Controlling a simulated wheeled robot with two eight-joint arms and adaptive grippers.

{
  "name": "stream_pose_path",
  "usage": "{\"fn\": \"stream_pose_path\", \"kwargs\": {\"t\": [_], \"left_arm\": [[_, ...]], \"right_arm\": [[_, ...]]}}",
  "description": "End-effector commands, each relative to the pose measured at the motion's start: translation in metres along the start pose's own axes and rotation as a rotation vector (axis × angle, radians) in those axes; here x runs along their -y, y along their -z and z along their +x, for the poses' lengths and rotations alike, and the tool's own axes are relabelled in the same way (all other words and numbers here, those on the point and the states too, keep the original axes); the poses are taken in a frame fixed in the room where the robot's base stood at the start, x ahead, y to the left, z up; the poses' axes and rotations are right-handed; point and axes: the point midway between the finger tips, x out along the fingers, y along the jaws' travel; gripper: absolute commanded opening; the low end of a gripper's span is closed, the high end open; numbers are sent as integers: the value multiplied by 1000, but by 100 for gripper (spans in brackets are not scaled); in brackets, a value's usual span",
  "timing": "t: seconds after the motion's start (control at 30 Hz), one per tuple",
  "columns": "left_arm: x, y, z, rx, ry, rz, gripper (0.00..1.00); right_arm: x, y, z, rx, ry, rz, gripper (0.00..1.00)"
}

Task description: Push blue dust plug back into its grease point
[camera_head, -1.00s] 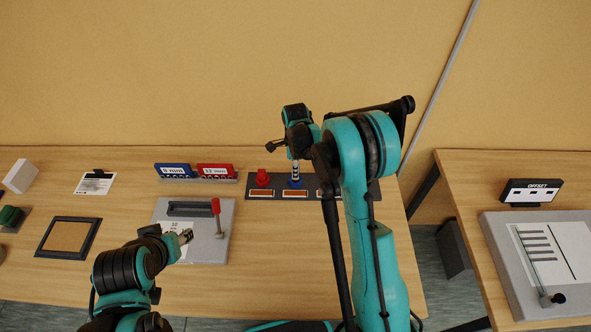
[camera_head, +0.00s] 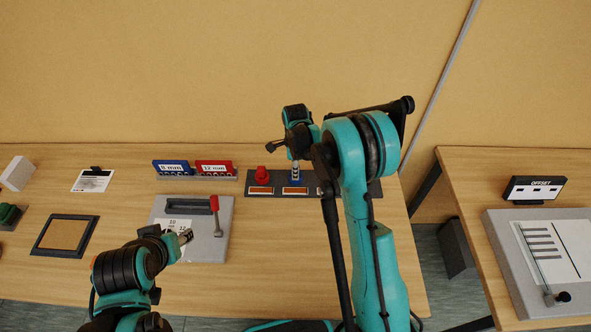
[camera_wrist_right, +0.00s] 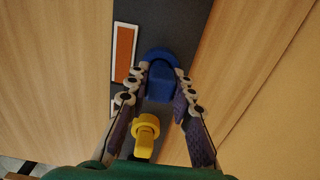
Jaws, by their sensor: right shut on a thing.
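The blue dust plug (camera_wrist_right: 160,78) is between my right gripper's fingertips (camera_wrist_right: 159,86) in the right wrist view. The fingers are shut on it. In the head view my right gripper (camera_head: 295,169) points down at the dark strip (camera_head: 338,187), with the blue plug (camera_head: 297,181) at its tips. The plug is over the strip's blue position; I cannot tell how deep it sits, as the fingers cover its sides. My left gripper (camera_head: 185,237) hangs over the grey plate's lower edge; its jaws are too small to read.
A red plug (camera_head: 263,175) stands left of the blue one on the strip. A yellow plug (camera_wrist_right: 146,130) shows between the finger bases in the wrist view. The grey plate (camera_head: 207,230) has a red-handled lever (camera_head: 214,206). Blue and red racks (camera_head: 215,168) stand behind.

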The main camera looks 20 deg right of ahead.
Motion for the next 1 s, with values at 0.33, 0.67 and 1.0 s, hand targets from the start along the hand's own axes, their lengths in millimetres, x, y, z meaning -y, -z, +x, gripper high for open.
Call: {"fn": "stream_pose_path", "kwargs": {"t": [0.33,0.67,1.0], "left_arm": [[0,-3,4,0,0,0,44],[0,-3,4,0,0,0,44],[0,-3,4,0,0,0,44]], "right_arm": [[0,0,6,0,0,0,47],[0,0,4,0,0,0,47],[0,0,-55,0,0,0,47]]}}
